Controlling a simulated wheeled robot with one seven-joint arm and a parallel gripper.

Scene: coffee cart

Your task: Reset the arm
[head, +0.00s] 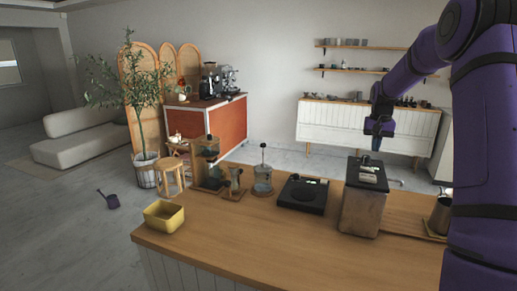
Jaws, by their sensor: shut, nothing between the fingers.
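My purple arm comes in from the right side of the head view and bends left and down. My gripper (376,143) hangs from its end, pointing down, over the far side of the wooden counter (250,245). It is shut and empty. It is above and a little behind the dark-topped box (361,208) and appears apart from it. Part of the counter's right end is hidden by my arm.
A yellow bin (163,217) is at the counter's left corner. A dripper stand (208,170), a glass press (263,180) and a black scale (303,195) stand along the far edge. A metal pitcher (440,215) is near my arm. The counter's front middle is clear.

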